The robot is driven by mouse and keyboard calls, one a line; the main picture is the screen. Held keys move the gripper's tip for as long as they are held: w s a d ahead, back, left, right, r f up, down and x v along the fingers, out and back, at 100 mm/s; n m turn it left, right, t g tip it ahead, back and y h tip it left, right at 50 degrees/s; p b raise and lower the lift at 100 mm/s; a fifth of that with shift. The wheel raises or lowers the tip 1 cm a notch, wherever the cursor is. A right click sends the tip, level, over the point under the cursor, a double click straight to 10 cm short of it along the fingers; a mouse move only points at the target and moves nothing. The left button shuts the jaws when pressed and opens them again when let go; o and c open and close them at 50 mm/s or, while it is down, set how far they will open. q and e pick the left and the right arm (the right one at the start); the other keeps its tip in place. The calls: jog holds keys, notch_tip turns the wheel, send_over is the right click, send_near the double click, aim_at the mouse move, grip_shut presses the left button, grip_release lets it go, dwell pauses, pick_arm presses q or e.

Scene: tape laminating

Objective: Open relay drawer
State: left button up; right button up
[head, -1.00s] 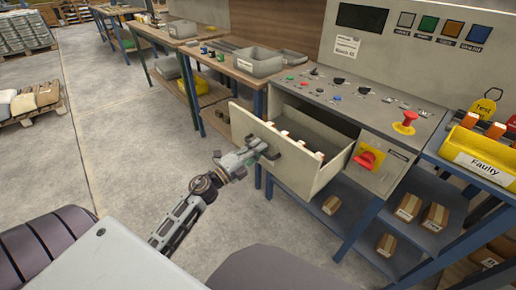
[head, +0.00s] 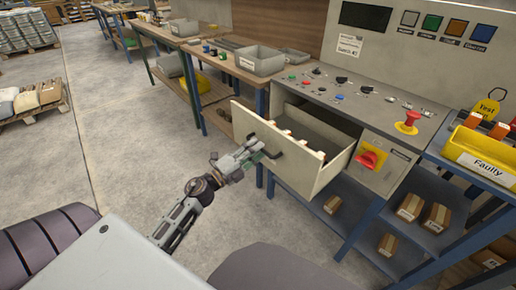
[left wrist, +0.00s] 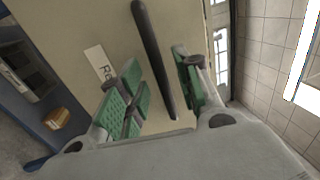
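The relay drawer (head: 290,172) stands pulled out of the grey control console, with several orange-and-white relays (head: 300,143) inside along its front. A dark bar handle (head: 270,147) is on its beige front panel; it also shows in the left wrist view (left wrist: 153,55), beside a partly hidden white label (left wrist: 100,62). My left gripper (head: 252,156) is at the handle, in front of the panel. In the left wrist view its green-padded fingers (left wrist: 158,88) are spread apart, with the handle between them and a gap on either side. My right gripper is in neither view.
The console top (head: 350,98) carries buttons, knobs and a red emergency stop (head: 411,118). A yellow "Faulty" bin (head: 480,155) stands at the right. Small boxes (head: 411,206) lie on the shelf below. Open floor (head: 130,140) lies left of the drawer.

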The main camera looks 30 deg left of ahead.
pick_arm(q)
jog(key=v, duration=1)
dwell(0.8)
